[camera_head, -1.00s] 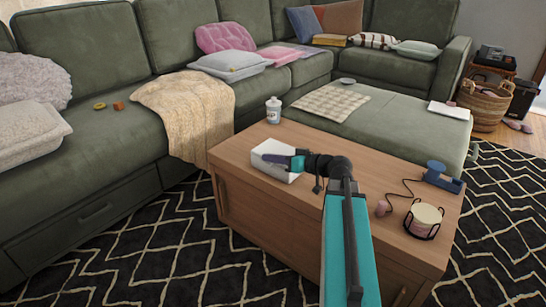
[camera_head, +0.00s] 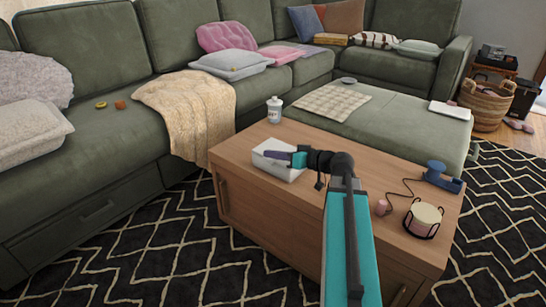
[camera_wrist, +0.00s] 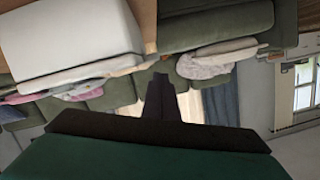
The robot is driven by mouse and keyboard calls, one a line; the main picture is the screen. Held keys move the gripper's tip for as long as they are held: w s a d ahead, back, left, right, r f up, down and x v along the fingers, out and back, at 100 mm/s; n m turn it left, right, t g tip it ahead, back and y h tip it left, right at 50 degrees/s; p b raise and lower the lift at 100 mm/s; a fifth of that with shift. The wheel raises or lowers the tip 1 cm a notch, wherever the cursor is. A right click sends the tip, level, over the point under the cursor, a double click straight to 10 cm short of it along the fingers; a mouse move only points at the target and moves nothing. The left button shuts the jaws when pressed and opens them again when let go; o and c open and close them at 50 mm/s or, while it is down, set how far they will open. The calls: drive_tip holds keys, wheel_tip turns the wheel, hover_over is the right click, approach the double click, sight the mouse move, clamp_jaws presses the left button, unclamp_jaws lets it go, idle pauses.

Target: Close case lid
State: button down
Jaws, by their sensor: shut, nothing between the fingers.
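A white case (camera_head: 274,170) sits on the wooden coffee table, near its far left corner. Its pale body also fills the upper left of the wrist view (camera_wrist: 65,40), where a dark seam runs along one edge. My arm hides part of its top in the head view, so I cannot tell whether the lid is fully down. My gripper (camera_head: 268,154) reaches from the right across the top of the case. Its dark fingers (camera_wrist: 160,82) are together and empty in the wrist view, beside the case. I cannot tell whether they touch it.
A green sectional (camera_head: 90,130) runs behind. Patterned rug lies in front.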

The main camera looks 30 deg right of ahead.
wheel_tip(320, 180, up, 3)
drive_tip(key=shift+p, duration=0.55)
drive_tip(key=v, duration=0.7)
drive_tip(key=shift+s+f, duration=0.3)
drive_tip(key=shift+s, duration=0.2)
drive_tip(key=shift+s+b, duration=0.2)
drive_tip(key=shift+b, duration=0.1)
drive_tip(key=shift+s+d+r+b, duration=0.2)
drive_tip(key=shift+s+b, duration=0.1)
drive_tip(key=shift+b, duration=0.6)
drive_tip(key=shift+s+d+b, duration=0.1)
drive_tip(key=shift+s+b, duration=0.2)
drive_tip(key=shift+b, duration=0.45)
drive_tip(key=shift+s+r, duration=0.15)
drive_tip(key=shift+r, duration=0.05)
